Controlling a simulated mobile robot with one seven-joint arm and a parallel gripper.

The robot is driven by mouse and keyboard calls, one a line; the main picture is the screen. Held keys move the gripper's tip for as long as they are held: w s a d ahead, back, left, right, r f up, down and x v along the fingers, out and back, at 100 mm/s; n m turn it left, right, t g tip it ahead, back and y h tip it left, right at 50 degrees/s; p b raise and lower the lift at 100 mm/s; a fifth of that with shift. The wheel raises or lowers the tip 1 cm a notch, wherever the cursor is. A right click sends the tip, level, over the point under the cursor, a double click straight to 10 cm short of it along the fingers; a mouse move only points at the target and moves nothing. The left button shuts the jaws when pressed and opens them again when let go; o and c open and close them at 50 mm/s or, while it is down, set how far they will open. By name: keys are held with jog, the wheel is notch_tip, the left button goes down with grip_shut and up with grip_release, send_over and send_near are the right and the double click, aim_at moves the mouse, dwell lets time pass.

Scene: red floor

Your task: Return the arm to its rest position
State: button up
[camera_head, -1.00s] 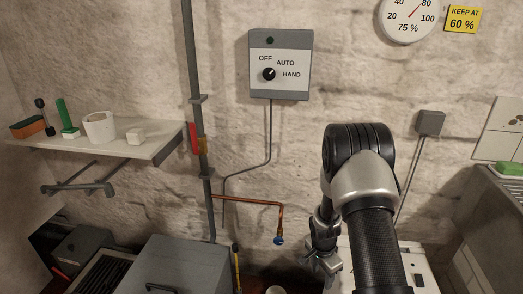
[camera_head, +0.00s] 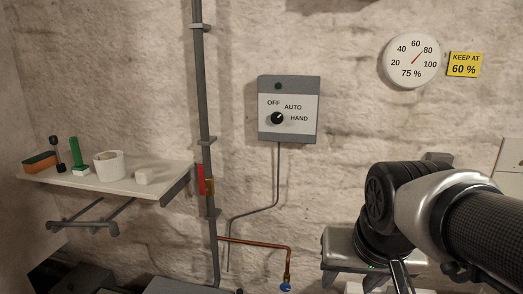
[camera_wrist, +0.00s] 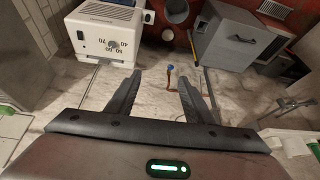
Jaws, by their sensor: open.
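My arm (camera_head: 455,215) reaches in from the right edge in the head view, bent at a black and silver joint. My gripper's silver hand (camera_head: 370,245) shows below and left of that joint, in front of the wall. In the wrist view the two dark fingers of my gripper (camera_wrist: 160,78) are spread apart with nothing between them. Beyond the gap a blue-tipped copper pipe (camera_wrist: 169,78) shows, apart from the fingers. The fingertips are not clear in the head view.
A grey switch box (camera_head: 289,136) hangs on the wall, its knob pointing up and right. A shelf (camera_head: 120,180) at the left holds small items. A vertical pipe (camera_head: 202,95) runs beside it. A white machine (camera_wrist: 95,25) and a grey cabinet (camera_wrist: 232,50) show in the wrist view.

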jog(key=s+a+r+n, duration=0.1)
jog(key=s+n, duration=0.1)
jog(key=s, duration=0.3)
notch_tip(320, 180, up, 23)
jog(key=p, duration=2.3)
jog(key=shift+w+t, duration=0.25)
jog(key=shift+t, duration=0.05)
jog(key=shift+d, duration=0.1)
